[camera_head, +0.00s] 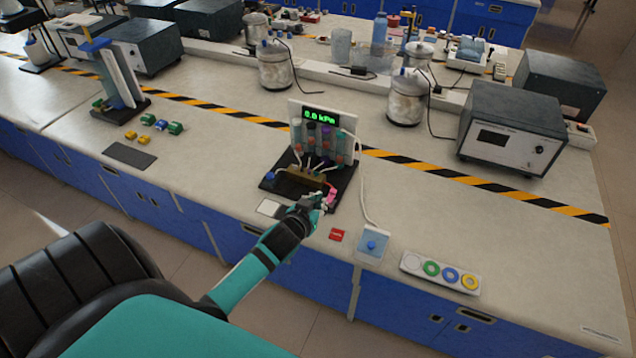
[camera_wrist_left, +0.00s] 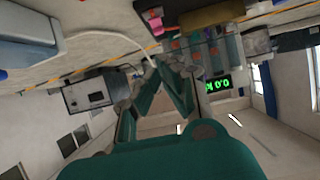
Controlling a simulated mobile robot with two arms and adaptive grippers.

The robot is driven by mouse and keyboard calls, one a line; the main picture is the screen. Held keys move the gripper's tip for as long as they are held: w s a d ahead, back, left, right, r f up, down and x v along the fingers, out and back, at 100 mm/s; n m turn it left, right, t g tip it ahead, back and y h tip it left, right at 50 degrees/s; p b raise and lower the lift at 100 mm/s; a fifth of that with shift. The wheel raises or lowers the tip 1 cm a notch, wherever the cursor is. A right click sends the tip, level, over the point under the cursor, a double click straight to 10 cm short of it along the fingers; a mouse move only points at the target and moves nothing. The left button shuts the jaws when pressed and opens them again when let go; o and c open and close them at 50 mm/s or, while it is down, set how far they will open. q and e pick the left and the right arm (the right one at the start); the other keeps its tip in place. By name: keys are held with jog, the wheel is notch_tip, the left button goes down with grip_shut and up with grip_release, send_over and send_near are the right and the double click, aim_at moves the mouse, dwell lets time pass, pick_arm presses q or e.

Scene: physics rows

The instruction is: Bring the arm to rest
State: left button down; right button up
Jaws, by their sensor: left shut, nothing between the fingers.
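My left arm comes in from the lower left in the head view. Its left gripper (camera_head: 318,200) is over the front edge of the bench, in front of the pressure rig (camera_head: 318,135) with the green "0.0 kPa" display. In the left wrist view, the left gripper (camera_wrist_left: 165,68) has its fingertips close together with nothing held between them. A pink part (camera_head: 332,195) of the rig is right by the fingertips in the head view; I cannot tell whether they touch. It also shows in the left wrist view (camera_wrist_left: 153,20). My right gripper is not in view.
A white pad (camera_head: 269,208) lies left. A grey instrument (camera_head: 510,130) stands at right. The bench front left of the rig has bare room.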

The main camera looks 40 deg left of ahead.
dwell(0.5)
pick_arm(q)
jog(key=s+d+r+m+g+h, duration=0.15)
jog(key=s+d+g, duration=0.45)
jog(key=s, duration=0.7)
jog(key=s+d+m+g+h, duration=0.2)
jog(key=s+d+m+g, duration=0.1)
jog(key=s+d, duration=0.75)
notch_tip(320, 180, down, 28)
jog(key=s+a+g+b, duration=0.1)
jog(key=s+a+b, duration=0.1)
jog(key=b, duration=0.1)
jog(key=s+a+f+g+b, duration=0.1)
jog(key=s+a+f, duration=0.1)
jog(key=s+f, duration=1.5)
notch_tip(320, 180, down, 2)
jog(key=shift+s+a+f+g+b, duration=0.15)
jog(key=shift+s+a+g+b, duration=0.15)
jog(key=shift+a+b, duration=0.05)
jog(key=shift+m+y, duration=0.25)
